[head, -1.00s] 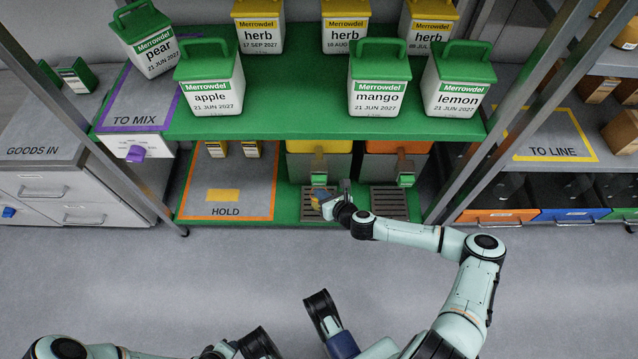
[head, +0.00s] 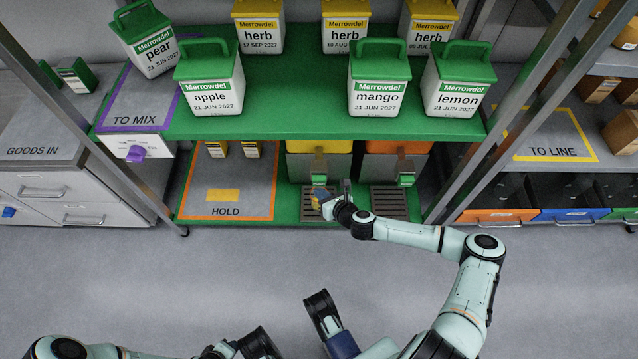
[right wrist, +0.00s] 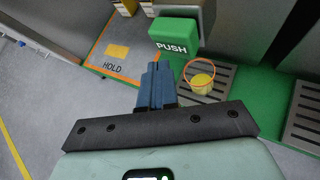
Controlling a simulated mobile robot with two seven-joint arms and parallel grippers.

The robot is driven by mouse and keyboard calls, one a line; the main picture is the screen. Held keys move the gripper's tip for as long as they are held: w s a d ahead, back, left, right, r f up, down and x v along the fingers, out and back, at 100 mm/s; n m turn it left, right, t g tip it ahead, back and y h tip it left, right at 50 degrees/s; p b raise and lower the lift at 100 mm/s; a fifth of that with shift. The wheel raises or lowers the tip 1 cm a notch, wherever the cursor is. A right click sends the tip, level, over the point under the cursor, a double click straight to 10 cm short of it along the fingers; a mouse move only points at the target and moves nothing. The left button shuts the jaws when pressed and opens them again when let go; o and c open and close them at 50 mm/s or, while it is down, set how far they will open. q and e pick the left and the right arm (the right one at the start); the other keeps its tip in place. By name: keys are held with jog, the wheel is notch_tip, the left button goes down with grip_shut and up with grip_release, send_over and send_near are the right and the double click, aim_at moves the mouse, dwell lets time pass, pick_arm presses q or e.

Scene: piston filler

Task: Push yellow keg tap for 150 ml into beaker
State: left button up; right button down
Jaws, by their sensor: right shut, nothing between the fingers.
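The yellow keg (head: 319,146) stands under the green shelf. Its tap (head: 319,169) ends in a green block, which shows in the right wrist view as a green PUSH face (right wrist: 173,36). My right gripper (head: 321,190) is shut and empty, its blue fingers just in front of and below the tap; in the right wrist view the fingertips (right wrist: 154,72) appear below the PUSH face. I cannot tell whether they touch. The beaker (right wrist: 201,78), with an orange ring at its rim and yellow inside, stands on the drip tray (right wrist: 218,98).
An orange-lidded keg (head: 397,146) with its own tap (head: 405,178) stands to the right above another drip tray (head: 390,202). The HOLD mat (head: 232,185) lies left, mostly clear. The green shelf (head: 290,112) carrying several labelled tubs overhangs the kegs.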

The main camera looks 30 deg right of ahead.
jog(key=shift+w+d, duration=0.1)
jog(key=shift+w+d, duration=0.15)
jog(key=shift+w, duration=0.1)
jog(key=shift+w+d, duration=0.35)
jog(key=shift+w, duration=0.25)
dwell(0.9)
dwell(0.3)
jog(key=shift+s+a+p, duration=0.3)
jog(key=shift+s, duration=0.2)
jog(key=shift+s+a+p, duration=0.25)
jog(key=shift+s+p, duration=0.05)
jog(key=shift+s, duration=0.15)
